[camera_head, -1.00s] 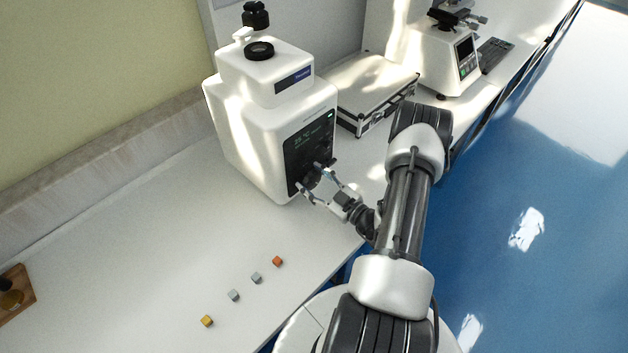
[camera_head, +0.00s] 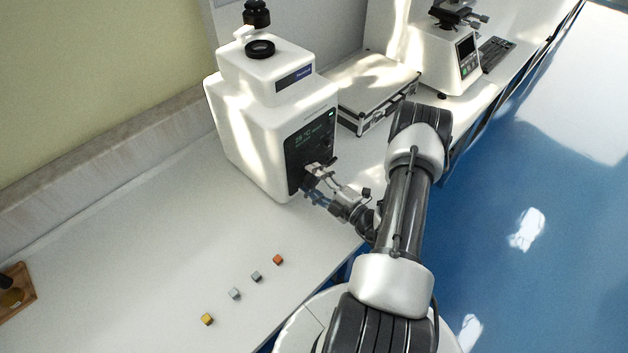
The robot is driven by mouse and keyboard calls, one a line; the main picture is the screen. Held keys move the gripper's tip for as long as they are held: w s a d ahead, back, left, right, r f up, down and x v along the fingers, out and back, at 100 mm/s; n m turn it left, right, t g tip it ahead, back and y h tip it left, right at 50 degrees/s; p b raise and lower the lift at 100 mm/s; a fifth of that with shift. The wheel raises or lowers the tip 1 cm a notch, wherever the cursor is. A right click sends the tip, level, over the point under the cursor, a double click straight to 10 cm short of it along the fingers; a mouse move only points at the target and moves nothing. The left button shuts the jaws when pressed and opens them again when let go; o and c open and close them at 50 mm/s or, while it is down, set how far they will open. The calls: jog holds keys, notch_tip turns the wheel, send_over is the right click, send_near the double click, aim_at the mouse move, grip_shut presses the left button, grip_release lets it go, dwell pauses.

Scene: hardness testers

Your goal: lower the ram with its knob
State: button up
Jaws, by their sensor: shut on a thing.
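The white tester (camera_head: 245,135) stands on the bench at the left of the arm, with a dark front panel (camera_head: 298,148) that shows lit readings. My gripper (camera_head: 314,180) reaches to the lower part of this panel from the right. Its fingers are shut on the dark knob (camera_head: 309,180), which they partly hide. The ram cannot be made out in this view.
Several small cubes, among them an orange one (camera_head: 278,260) and a yellow one (camera_head: 207,319), lie on the bench in front. A silver case (camera_head: 372,85) and a second tester (camera_head: 440,62) stand behind.

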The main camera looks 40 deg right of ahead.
jog(key=n, duration=0.4)
jog(key=shift+f+n, duration=0.15)
jog(key=shift+n, duration=0.15)
jog(key=n+b, duration=0.1)
jog(key=n, duration=0.3)
jog(key=shift+f+n, duration=0.1)
jog(key=shift+n, duration=0.2)
jog(key=n, duration=0.4)
jog(key=shift+d+f+n+b, duration=0.1)
jog(key=shift+n+b, duration=0.2)
jog(key=shift+b, duration=0.05)
jog(key=shift+d+n+b, duration=0.1)
jog(key=shift+n+b, duration=0.25)
jog(key=shift+n, duration=1.95)
jog(key=o, duration=1.1)
jog(key=shift+c, duration=0.2)
